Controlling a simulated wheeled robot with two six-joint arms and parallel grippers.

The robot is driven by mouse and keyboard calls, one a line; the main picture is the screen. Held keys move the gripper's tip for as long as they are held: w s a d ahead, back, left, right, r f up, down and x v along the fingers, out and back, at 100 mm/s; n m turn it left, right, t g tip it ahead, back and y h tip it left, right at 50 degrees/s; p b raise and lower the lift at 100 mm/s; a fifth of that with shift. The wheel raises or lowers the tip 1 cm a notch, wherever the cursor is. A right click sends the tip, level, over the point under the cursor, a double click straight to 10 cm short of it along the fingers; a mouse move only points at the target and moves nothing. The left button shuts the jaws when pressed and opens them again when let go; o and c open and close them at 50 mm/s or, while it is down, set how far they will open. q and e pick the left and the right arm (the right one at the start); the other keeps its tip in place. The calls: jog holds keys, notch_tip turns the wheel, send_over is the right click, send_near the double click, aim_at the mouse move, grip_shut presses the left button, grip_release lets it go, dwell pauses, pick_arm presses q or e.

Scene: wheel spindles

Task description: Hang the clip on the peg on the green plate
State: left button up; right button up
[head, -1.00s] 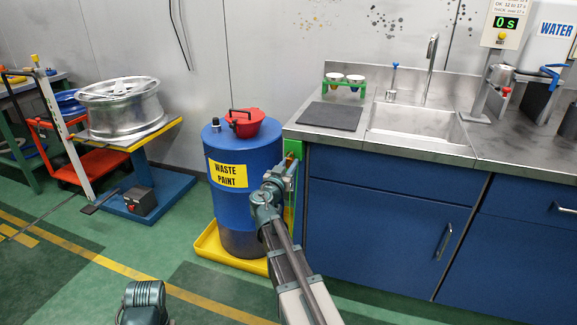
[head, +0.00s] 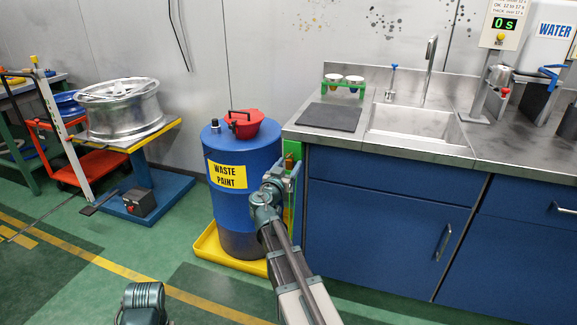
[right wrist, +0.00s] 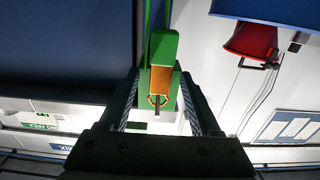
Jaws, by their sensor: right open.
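The green plate (head: 292,149) is on the left end of the blue cabinet, beside the drum. It also shows in the right wrist view (right wrist: 164,46), with an orange-brown panel on it. A small orange ring-like part (right wrist: 152,100), which may be the clip, shows there with a short dark peg-like piece (right wrist: 157,112). I cannot tell whether the ring is around the peg or only in front of it. My right gripper (head: 287,170) is close to the plate. In its wrist view the fingers (right wrist: 160,84) are apart on either side of the ring, not closed on it.
A blue waste paint drum (head: 236,205) with a red funnel (head: 246,124) stands in a yellow tray (head: 208,243), close left of my right arm. The blue cabinet (head: 385,205) and sink counter are on the right. A wheel rim (head: 118,108) rests on a stand at left.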

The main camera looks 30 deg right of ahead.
jog(key=v, duration=1.3)
jog(key=shift+s+a, duration=0.25)
jog(key=shift+s, duration=0.05)
jog(key=shift+f, duration=0.1)
jog(key=s+a+f+n+g+y, duration=0.4)
jog(key=a+f, duration=0.3)
jog(key=f, duration=0.4)
jog(key=s+a+f+n+g+y, duration=0.45)
jog(key=s+a, duration=0.35)
jog(key=a, duration=0.3)
jog(key=s+a+f+n+g+y, duration=0.4)
jog(key=s+a+f+n, duration=0.2)
jog(key=s+a, duration=0.3)
notch_tip(320, 180, up, 32)
jog(key=w+a+p, duration=0.1)
jog(key=p, duration=3.1)
jog(key=shift+w+r+m+t+p, duration=0.2)
jog(key=shift+m+t+p, duration=0.1)
jog(key=shift+m+t, duration=0.05)
